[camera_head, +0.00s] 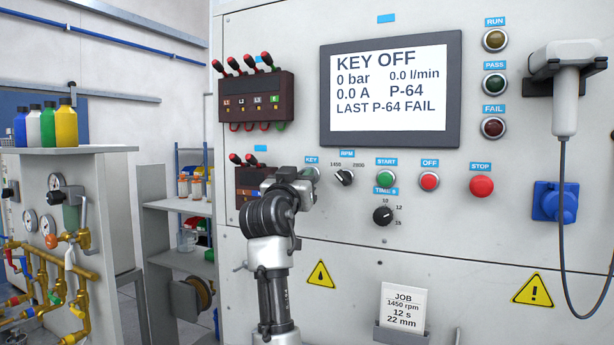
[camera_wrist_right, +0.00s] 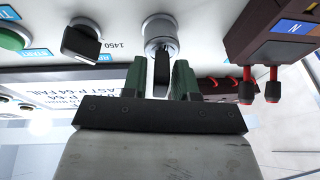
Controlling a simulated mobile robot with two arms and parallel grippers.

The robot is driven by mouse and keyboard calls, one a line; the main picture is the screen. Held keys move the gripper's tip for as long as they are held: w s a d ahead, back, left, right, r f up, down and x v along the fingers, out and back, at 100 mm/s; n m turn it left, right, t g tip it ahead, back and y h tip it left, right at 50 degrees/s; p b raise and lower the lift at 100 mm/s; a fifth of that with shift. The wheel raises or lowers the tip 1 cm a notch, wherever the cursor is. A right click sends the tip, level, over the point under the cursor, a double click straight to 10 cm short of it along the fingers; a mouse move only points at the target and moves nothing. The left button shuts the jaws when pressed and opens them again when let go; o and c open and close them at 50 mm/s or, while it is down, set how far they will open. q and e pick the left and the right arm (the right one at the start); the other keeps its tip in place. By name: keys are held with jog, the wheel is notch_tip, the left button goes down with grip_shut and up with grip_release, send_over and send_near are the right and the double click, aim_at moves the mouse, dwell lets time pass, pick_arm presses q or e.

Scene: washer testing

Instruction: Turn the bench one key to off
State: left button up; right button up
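The key switch (camera_head: 311,172) sits under the blue KEY label (camera_head: 311,160) on the bench panel, mostly hidden behind my right gripper (camera_head: 303,183) in the head view. In the right wrist view the switch shows as a round silver barrel (camera_wrist_right: 160,28) with a black key (camera_wrist_right: 161,70). The green fingers of my right gripper (camera_wrist_right: 160,82) stand on either side of the key, with narrow gaps; it looks open. The screen (camera_head: 390,90) reads KEY OFF, 0 bar, 0.0 A and LAST P-64 FAIL. My left gripper is not in view.
The RPM knob (camera_head: 343,177), green START button (camera_head: 386,178) and red OFF button (camera_head: 429,181) lie right of the key. A dark terminal block (camera_head: 252,183) with red plugs is close on the left. A job card (camera_head: 403,307) sits below.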

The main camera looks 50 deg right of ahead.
jog(key=shift+o, duration=1.1)
jog(key=b+v, duration=0.5)
jog(key=v, duration=0.5)
jog(key=shift+s+a+f, duration=0.15)
jog(key=shift+s+a, duration=0.1)
jog(key=shift+a, duration=0.05)
